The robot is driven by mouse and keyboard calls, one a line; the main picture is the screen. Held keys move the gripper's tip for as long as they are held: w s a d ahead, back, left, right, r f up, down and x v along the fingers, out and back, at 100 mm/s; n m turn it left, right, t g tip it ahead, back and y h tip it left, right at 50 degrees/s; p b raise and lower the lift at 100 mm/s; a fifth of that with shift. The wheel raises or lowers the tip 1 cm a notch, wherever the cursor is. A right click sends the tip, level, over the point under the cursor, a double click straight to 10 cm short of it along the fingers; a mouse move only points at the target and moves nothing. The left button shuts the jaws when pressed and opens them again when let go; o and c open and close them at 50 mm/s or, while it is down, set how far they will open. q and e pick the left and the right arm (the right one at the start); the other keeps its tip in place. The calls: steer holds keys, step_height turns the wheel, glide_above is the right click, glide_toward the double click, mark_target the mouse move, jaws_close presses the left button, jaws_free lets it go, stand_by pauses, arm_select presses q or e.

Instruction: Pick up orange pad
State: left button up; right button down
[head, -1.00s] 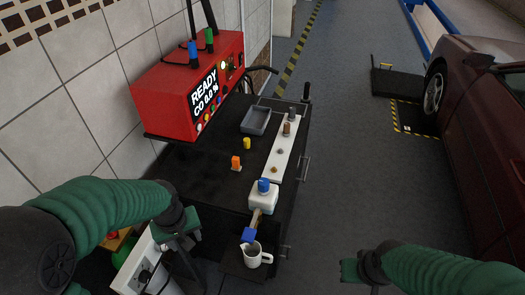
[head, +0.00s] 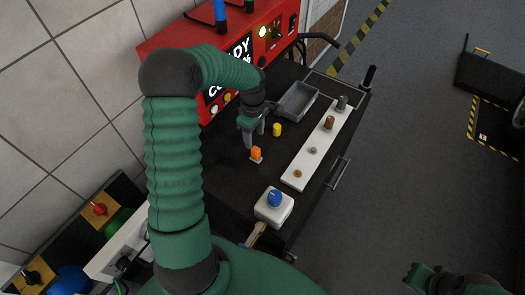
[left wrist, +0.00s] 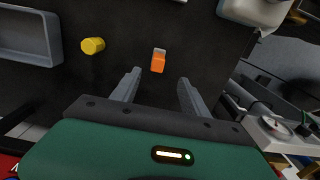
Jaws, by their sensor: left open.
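The orange pad (head: 256,153) is a small block on the dark cart top, with a pale grey part at one end. In the left wrist view the orange pad (left wrist: 158,62) lies just beyond and between the two fingertips. My left gripper (head: 262,135) is open and empty, pointing down just behind the pad in the head view; its fingers also show in the left wrist view (left wrist: 160,78). They do not appear to touch the pad. My right gripper (head: 415,280) is at the bottom right, far from the cart top, and its jaws are unclear.
A yellow cylinder (head: 277,129) stands near the pad. A grey tray (head: 296,100), a white strip (head: 318,145) with several pegs and a white box with a blue knob (head: 274,203) are on the cart. The red analyser (head: 170,45) stands behind my left arm.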

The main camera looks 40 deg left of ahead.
mark_target(256, 155)
arm_select(q)
steer(key=f, duration=0.8)
steer(key=f+p, duration=0.1)
steer(key=f, duration=0.3)
steer(key=shift+w+f, duration=0.35)
steer(key=shift+f, duration=0.05)
jaws_close()
